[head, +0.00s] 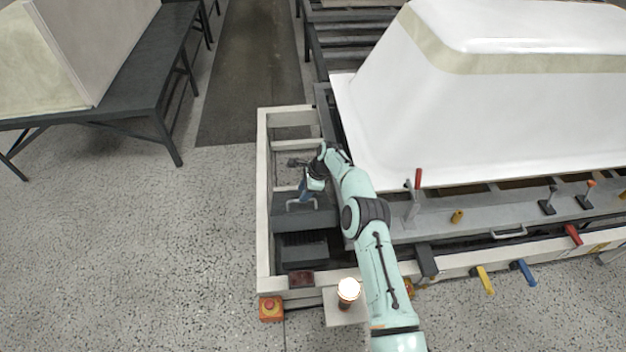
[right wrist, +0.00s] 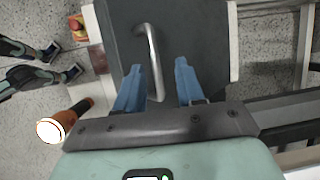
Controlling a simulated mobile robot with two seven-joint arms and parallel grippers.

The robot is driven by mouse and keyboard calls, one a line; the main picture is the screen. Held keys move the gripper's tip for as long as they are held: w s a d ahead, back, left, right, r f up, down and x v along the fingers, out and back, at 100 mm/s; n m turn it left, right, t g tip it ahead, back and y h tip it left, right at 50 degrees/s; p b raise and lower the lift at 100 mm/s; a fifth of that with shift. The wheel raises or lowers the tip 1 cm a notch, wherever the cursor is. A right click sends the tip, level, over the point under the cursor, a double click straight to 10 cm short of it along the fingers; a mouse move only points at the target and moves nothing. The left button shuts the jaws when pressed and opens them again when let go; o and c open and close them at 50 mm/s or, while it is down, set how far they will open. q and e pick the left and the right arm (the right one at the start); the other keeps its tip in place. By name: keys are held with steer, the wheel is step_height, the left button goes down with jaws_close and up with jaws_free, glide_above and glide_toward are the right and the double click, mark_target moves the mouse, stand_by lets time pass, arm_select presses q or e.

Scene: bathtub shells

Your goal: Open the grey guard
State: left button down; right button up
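The grey guard (head: 322,216) is a flat dark grey panel at the left end of the cream machine frame. It carries a silver bar handle (head: 296,206), which also shows in the right wrist view (right wrist: 152,45). My right gripper (head: 304,190) is over the guard at the handle. In the right wrist view its two blue fingers (right wrist: 159,66) are apart, with the handle running between them. I see no clear grip on the bar. The guard (right wrist: 205,35) looks shut and flat. My left gripper is not in view.
A lit orange lamp (head: 347,293) and a red stop button (head: 271,307) stand at the frame's front left corner. A white bathtub shell (head: 500,120) lies to the right. A dark table (head: 140,85) stands at the upper left. The speckled floor left of the frame is clear.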

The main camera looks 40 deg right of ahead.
steer(key=v, duration=0.9)
steer(key=shift+d+r, duration=0.25)
steer(key=shift+r, duration=0.05)
steer(key=shift+s, duration=0.1)
